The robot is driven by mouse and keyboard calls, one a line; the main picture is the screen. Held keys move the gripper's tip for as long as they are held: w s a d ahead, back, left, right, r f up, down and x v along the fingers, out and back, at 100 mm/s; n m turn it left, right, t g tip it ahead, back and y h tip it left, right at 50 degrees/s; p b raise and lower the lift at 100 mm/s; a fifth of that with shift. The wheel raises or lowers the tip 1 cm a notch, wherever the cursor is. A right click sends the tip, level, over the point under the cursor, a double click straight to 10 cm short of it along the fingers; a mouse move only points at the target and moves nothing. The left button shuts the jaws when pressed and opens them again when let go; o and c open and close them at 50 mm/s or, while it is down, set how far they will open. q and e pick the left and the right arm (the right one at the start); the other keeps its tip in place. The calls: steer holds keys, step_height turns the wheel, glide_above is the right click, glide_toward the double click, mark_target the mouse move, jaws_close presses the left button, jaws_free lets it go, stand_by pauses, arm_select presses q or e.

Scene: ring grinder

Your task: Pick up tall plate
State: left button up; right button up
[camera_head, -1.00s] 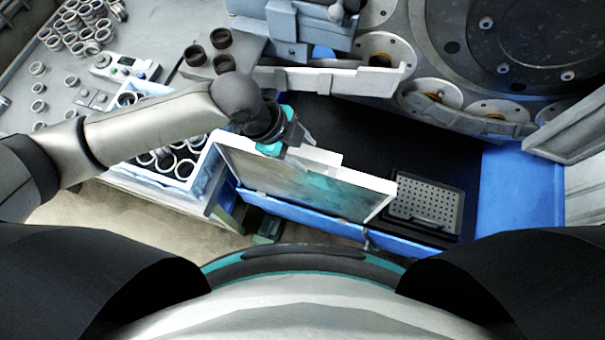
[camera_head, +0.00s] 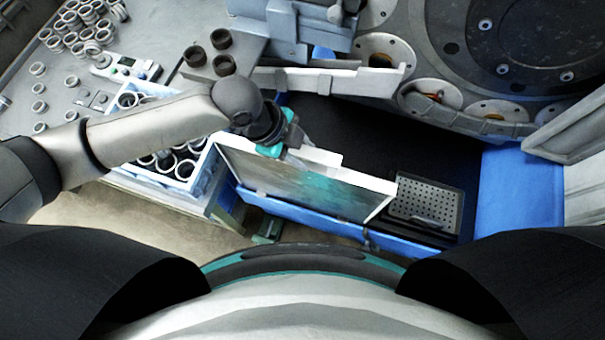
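The tall plate (camera_head: 305,185) is a broad, thin, upright panel with a white rim and a greyish-teal face. It stands slightly tilted along the near edge of the blue-edged bay. My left gripper (camera_head: 296,150) comes in from the left and is at the plate's upper edge, near its middle. Its fingers are small and partly hidden by the wrist, so I cannot tell whether they are shut on the edge. My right gripper is not in view.
A perforated grey tray (camera_head: 427,205) lies in the dark bay right of the plate. A blue-white crate of rings (camera_head: 207,180) stands left, under my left arm. A grey machine with a large round disc (camera_head: 540,45) is at the back right. Loose rings lie on the left table.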

arm_select(q)
jaws_close()
stand_by(1.0)
steer(key=shift+w+d+r, duration=0.1)
steer(key=shift+w+r, duration=0.05)
